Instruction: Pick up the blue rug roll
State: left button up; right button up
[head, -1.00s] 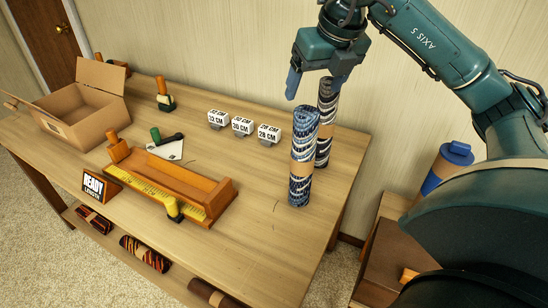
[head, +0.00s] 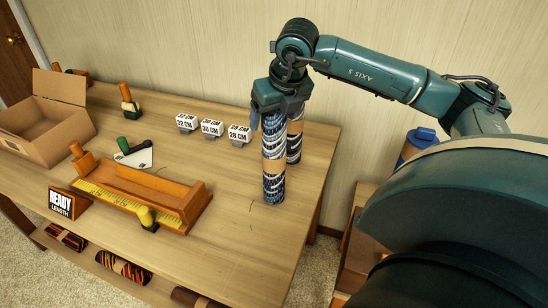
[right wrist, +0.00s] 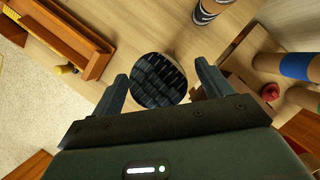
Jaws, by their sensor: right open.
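The blue rug roll (head: 273,187), blue and white with a tan band around its middle, stands upright near the right end of the wooden table. My right gripper (head: 275,118) is at the roll's top and hides it in the head view. In the right wrist view, the gripper's fingers (right wrist: 161,72) are apart, one on each side of the roll's dark patterned top end (right wrist: 157,82). I cannot tell whether either finger touches it. My left gripper is not in view.
A second, darker roll (head: 295,148) stands close behind. An open cardboard box (head: 45,125) is at far left. The table's right front is clear.

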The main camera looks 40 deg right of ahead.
jog(key=shift+w+f, duration=0.2)
jog(key=shift+f, duration=0.3)
jog(key=shift+r, duration=0.1)
jog(key=c, duration=1.7)
